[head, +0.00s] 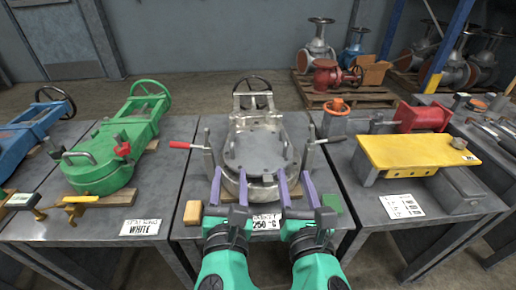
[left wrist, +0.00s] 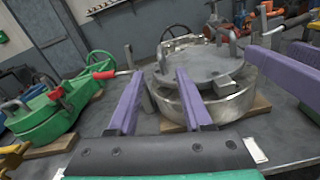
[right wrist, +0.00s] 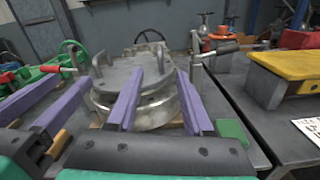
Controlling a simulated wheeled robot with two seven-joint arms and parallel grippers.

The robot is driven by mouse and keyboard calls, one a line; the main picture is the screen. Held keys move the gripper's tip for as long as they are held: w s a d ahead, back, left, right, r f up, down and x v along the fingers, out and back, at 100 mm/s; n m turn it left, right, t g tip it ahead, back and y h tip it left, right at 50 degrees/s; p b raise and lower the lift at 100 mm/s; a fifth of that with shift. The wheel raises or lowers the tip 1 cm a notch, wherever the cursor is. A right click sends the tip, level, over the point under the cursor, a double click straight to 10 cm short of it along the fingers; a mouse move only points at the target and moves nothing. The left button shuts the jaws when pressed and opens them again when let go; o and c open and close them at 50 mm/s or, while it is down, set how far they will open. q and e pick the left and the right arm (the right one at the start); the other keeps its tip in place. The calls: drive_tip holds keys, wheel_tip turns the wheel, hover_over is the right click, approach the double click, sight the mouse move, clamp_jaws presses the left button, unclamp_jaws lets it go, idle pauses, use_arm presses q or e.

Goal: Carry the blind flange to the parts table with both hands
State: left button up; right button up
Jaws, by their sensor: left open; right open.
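The blind flange (head: 256,152) appears to be the flat grey disc lying on a round metal valve body (head: 250,188) on the middle table (head: 188,246). Upright grey handles stand near its left and right edges. It also shows in the left wrist view (left wrist: 200,64) and the right wrist view (right wrist: 128,74). My left gripper (head: 229,182) is open, its purple fingers pointing at the near left side of the disc and body. My right gripper (head: 294,182) is open at the near right side. Both are empty; whether any fingertip touches metal I cannot tell.
A wooden block (head: 193,212) and a green block (head: 331,203) sit near the front. The left table carries a green valve (head: 100,160); the right table carries a yellow plate (head: 415,151) and a red part. Gaps separate the tables.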

sight(231, 147)
use_arm(q)
drive_tip(key=w, duration=0.4)
drive_tip(key=w+a, duration=0.1)
drive_tip(key=w, duration=0.8)
drive_tip(key=shift+w+a, duration=0.2)
use_arm(e)
drive_tip(key=w, duration=0.9)
drive_tip(key=w+a, duration=0.1)
drive_tip(key=w, duration=0.3)
drive_tip(key=shift+w+a, duration=0.1)
drive_tip(key=shift+w, duration=0.1)
use_arm(q)
clamp_jaws()
use_arm(e)
clamp_jaws()
